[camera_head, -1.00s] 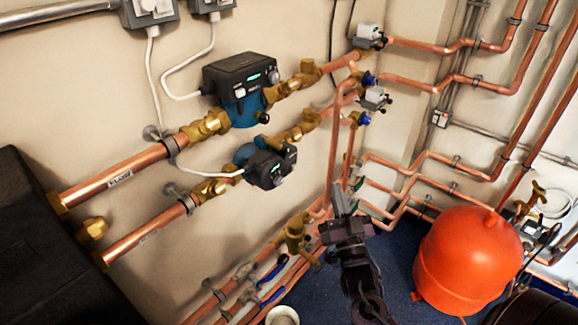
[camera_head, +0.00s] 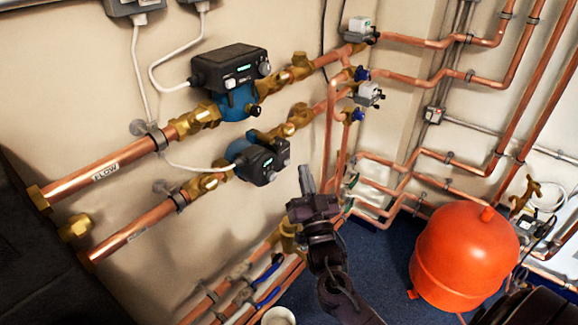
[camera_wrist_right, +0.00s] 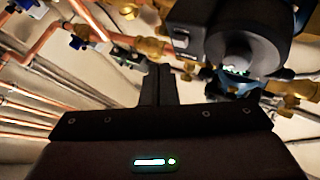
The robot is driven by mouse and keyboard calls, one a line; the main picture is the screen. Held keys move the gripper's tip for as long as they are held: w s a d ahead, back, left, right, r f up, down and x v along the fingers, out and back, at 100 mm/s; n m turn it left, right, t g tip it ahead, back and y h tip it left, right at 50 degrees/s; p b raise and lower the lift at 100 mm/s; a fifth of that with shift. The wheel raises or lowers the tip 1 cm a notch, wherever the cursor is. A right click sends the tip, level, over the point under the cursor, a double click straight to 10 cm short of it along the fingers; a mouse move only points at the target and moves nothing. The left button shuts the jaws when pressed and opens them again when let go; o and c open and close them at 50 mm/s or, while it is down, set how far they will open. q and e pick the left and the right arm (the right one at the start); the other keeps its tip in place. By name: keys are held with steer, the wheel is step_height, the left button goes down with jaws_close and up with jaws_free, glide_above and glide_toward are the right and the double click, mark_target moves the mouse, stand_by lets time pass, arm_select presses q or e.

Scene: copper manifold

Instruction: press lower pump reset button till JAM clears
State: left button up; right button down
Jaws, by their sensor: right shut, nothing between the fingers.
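The lower pump (camera_head: 258,160) has a dark control box and a blue body, and sits on the lower copper pipe at the centre of the head view. A small green display and light knobs show on its face; any JAM text is too small to read. My right gripper (camera_head: 305,172) is shut and empty, a short way right of the lower pump and apart from it. In the right wrist view its closed fingers (camera_wrist_right: 159,84) point up the picture, with a dark pump housing (camera_wrist_right: 235,40) above and to the right. My left gripper is not in view.
The upper pump (camera_head: 236,85) sits just above the lower one. Copper pipes and valves (camera_head: 365,92) run right of the gripper. A red round tank (camera_head: 464,255) stands on the blue floor (camera_head: 375,262) at the lower right. A white cable (camera_head: 196,167) hangs left of the lower pump.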

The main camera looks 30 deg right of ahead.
steer(key=shift+w+a, duration=0.25)
steer(key=shift+w, duration=0.35)
steer(key=shift+w, duration=0.15)
stand_by(1.6)
steer(key=shift+w+a, duration=0.15)
steer(key=shift+w, duration=0.1)
steer(key=shift+w+a+b, duration=0.15)
steer(key=shift+w+b, duration=0.2)
steer(key=shift+w, duration=0.05)
stand_by(0.7)
steer(key=shift+s+r, duration=0.1)
steer(key=shift+s+d+p, duration=0.3)
steer(key=shift+s+p, duration=0.1)
steer(key=shift+s, duration=0.35)
